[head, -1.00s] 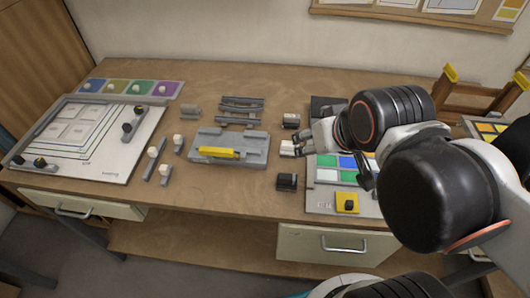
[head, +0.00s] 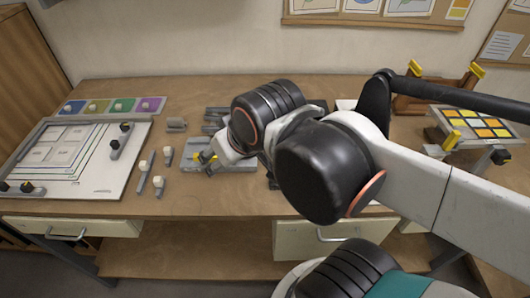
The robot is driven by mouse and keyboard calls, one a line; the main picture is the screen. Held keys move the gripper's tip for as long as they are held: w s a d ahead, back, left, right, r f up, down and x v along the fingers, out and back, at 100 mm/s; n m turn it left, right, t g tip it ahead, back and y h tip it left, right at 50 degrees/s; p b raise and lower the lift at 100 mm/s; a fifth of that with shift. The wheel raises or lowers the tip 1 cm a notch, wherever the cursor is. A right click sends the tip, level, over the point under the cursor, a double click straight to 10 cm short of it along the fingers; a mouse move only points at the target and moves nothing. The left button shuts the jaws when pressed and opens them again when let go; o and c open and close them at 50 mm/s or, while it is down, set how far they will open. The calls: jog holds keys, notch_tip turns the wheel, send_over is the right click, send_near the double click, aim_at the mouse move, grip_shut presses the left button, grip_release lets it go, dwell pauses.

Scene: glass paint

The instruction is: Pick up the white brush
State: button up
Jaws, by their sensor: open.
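No thing in the head view is clearly the white brush. The closest are small grey pieces with cream-white heads left of my gripper: one (head: 144,166), one behind it to the right (head: 168,153) and one in front (head: 159,182). I cannot tell which, if any, is the brush. The arm hides the block's right part and the table behind.
A white board with grey rails (head: 105,172) lies at left, with coloured squares (head: 118,104) behind it. A rack with yellow and orange tiles (head: 478,125) stands at right. The wooden table's front strip (head: 180,208) is clear.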

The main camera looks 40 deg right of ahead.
jog(key=w+d+r+m+g+p, duration=0.1)
jog(key=w+d+m+g+p, duration=0.25)
jog(key=w, duration=0.95)
jog(key=s+d+f+m+g, duration=0.2)
jog(key=d+f, duration=0.1)
jog(key=d, duration=0.6)
jog(key=s+d+f+m+g, duration=0.2)
jog(key=d+f, duration=0.2)
jog(key=d, duration=0.6)
jog(key=shift+t, duration=0.25)
notch_tip(320, 180, down, 8)
jog(key=shift+a+f+b, duration=0.1)
jog(key=shift+a+b, duration=0.05)
jog(key=shift+b, duration=1)
jog(key=shift+s+f+b, duration=0.15)
jog(key=shift+f+b, duration=1)
jog(key=shift+f, duration=1.5)
jog(key=shift+r, duration=0.1)
jog(key=c, duration=0.9)
jog(key=shift+c, duration=0.2)
